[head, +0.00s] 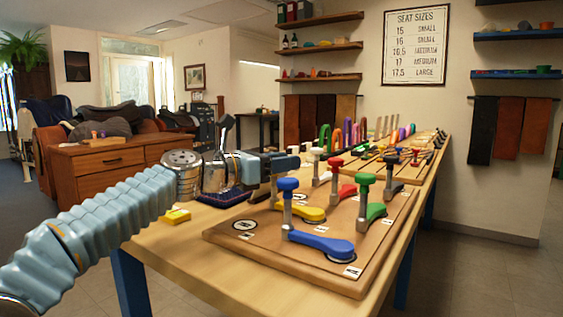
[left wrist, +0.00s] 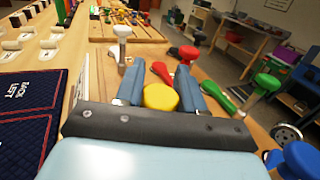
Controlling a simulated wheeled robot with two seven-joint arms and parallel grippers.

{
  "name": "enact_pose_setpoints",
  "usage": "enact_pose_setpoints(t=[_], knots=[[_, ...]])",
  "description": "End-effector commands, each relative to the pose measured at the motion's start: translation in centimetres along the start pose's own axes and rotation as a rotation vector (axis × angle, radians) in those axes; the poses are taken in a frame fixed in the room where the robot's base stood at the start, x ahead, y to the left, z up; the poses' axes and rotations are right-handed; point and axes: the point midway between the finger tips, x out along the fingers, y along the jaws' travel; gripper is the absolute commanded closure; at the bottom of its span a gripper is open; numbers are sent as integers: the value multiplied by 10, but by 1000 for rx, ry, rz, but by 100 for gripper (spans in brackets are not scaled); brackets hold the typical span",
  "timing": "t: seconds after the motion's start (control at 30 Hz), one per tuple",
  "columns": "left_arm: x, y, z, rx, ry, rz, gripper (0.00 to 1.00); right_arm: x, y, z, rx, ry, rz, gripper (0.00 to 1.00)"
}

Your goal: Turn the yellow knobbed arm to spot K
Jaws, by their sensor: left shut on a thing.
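The yellow knobbed arm (head: 308,213) lies low on the wooden board (head: 225,238), behind the blue arm (head: 320,243). Its yellow knob (left wrist: 160,97) sits between the two blue fingers of my left gripper (left wrist: 160,88) in the left wrist view. In the head view my left gripper (head: 284,164) hides that knob. The gripper is shut on the knob. Ringed spots with small letter labels, such as the one at the board's left corner (head: 244,225), are too small to read surely, so I cannot tell which is K. My right gripper is not in view.
Close by stand a blue knob (head: 288,184), a red knob (head: 336,162), a green knob (head: 364,167) and a white knob (head: 317,151) on posts. A yellow block (head: 177,216) and a dark blue pad (head: 225,196) lie left of the board. More tools crowd the table behind.

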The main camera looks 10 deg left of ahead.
Motion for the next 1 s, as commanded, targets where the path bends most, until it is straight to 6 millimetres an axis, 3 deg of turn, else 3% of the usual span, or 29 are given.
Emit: enact_pose_setpoints(t=[0.33,1.0], knots=[[0,0,4,2,-2,98,100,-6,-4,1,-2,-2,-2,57],[-3,8,5,1,-3,561,100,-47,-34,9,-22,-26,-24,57]])
